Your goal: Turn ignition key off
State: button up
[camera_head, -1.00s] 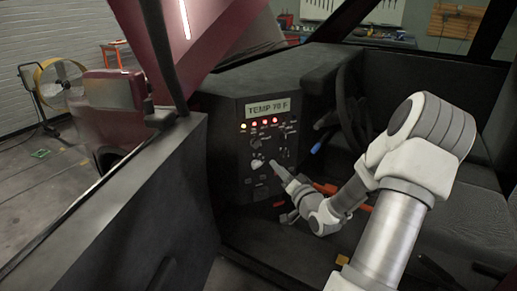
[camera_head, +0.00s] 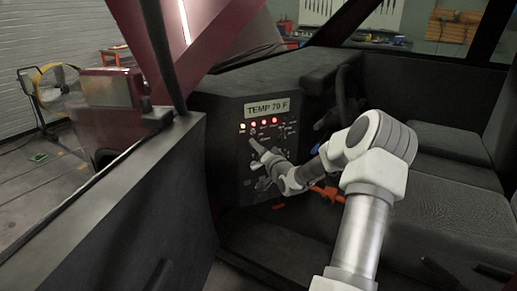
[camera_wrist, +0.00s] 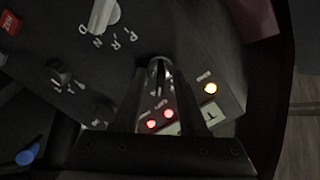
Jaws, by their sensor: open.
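My gripper (camera_head: 256,148) is at the dark dash panel (camera_head: 228,165), just below its row of lit lamps. In the wrist view my gripper (camera_wrist: 156,85) is open, with one finger on each side of a small dark upright piece (camera_wrist: 158,68) that looks like the ignition key. I cannot tell whether the fingers touch it. In the head view my gripper and forearm hide the key.
A white selector lever (camera_wrist: 104,14) with P R N D marks is near the key. A small dark knob (camera_wrist: 62,74), a red button (camera_wrist: 11,22) and a blue-tipped stalk (camera_wrist: 27,154) are around it. A TEMP 70 F display (camera_head: 267,108) is above the lamps.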

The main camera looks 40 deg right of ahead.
grip_shut()
jog(key=shift+n+b, duration=0.3)
jog(key=shift+n, duration=0.1)
jog(key=n+b, duration=0.3)
jog(key=n, duration=0.1)
jog(key=shift+a+f+b, duration=0.1)
jog(key=shift+f+b, duration=0.05)
jog(key=shift+b, duration=0.2)
jog(key=shift+n+b, duration=1.5)
jog(key=shift+n, duration=0.6)
jog(key=shift+r, duration=0.2)
grip_release()
